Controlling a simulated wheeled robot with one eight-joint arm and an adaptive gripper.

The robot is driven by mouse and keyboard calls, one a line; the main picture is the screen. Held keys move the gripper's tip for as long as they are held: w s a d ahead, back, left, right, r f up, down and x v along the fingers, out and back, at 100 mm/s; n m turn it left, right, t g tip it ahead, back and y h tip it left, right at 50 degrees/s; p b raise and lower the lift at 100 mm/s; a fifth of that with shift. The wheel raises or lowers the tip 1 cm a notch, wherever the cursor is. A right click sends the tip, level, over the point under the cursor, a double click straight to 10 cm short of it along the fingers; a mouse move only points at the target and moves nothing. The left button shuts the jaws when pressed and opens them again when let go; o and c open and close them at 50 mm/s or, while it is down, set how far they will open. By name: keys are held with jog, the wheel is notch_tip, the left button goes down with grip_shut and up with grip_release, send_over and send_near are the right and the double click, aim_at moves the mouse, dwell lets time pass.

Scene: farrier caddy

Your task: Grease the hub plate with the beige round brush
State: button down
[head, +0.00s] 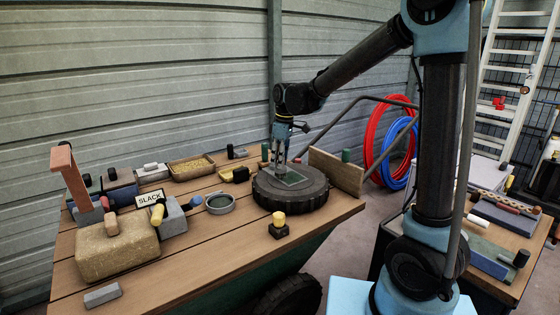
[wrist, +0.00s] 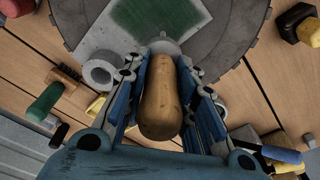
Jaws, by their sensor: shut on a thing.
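My gripper (head: 281,168) is shut on the beige round brush (wrist: 160,102), whose rounded handle lies between the fingers in the wrist view. A grey collar shows at the brush's far end; its bristles are hidden. In the head view the gripper points down over the hub plate (head: 290,179), a light square on a dark ribbed disc (head: 312,196). A green patch covers much of the plate, and it also shows in the wrist view (wrist: 112,45). I cannot tell whether the brush touches the plate. A round grey tin (head: 219,204) with dark green content sits left of the disc.
A SLACK sign (head: 149,199), grey blocks and a large tan block (head: 117,248) crowd the bench's left. A tray (head: 191,168) stands behind. A yellow-topped dark block (head: 279,225) is in front of the disc. An upright wooden board (head: 336,172) stands to its right.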

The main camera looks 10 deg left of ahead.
jog(key=shift+f, duration=0.5)
dwell(0.4)
jog(key=shift+w+d+r, duration=0.15)
jog(key=shift+w+d, duration=0.65)
jog(key=shift+w, duration=0.15)
jog(key=shift+s+a, duration=0.75)
jog(key=shift+s, duration=0.2)
jog(key=shift+w+d, duration=0.1)
jog(key=shift+w, duration=0.05)
jog(key=shift+w+d, duration=0.65)
jog(key=shift+w, duration=0.15)
